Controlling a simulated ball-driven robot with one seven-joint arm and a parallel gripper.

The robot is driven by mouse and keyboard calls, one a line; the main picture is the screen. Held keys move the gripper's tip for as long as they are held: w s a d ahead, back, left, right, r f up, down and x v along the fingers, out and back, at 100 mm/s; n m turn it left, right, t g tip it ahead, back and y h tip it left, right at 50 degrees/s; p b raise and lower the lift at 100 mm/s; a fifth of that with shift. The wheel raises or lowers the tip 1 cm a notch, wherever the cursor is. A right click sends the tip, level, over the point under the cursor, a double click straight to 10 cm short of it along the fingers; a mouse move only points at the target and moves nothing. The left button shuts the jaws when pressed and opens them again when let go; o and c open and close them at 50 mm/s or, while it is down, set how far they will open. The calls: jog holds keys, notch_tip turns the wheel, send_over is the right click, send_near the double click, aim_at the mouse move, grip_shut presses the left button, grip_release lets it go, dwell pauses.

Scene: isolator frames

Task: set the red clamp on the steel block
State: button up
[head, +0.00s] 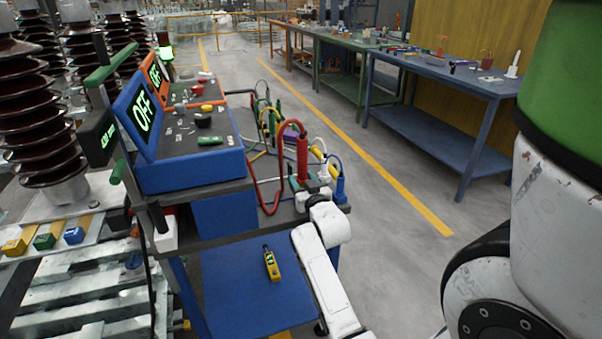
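The red clamp (303,158) stands upright at the right end of the cart's grey top, with a red cable looping from it to the left. My white arm reaches up from the bottom, and my gripper (308,196) is at the foot of the red clamp. The gripper overlaps the clamp's lower end in the picture. Its fingers are small and partly hidden, so I cannot tell whether they are open or closed on the clamp. I cannot clearly pick out the steel block.
Green, yellow, white and blue clamps with cables crowd around the red one. A blue instrument case (190,165) reading OFF stands on the cart. A yellow device (271,263) lies on the blue lower shelf (235,300). Ribbed brown insulators stand left. Blue workbench (440,75) stands right, beyond open floor.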

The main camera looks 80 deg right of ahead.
grip_shut()
dwell(0.3)
jog(key=shift+r, duration=0.75)
jog(key=s+a+r+p, duration=0.2)
jog(key=s+a+r, duration=0.7)
jog(key=s+r, duration=0.1)
jog(key=shift+s+r, duration=0.3)
jog(key=shift+r, duration=0.6)
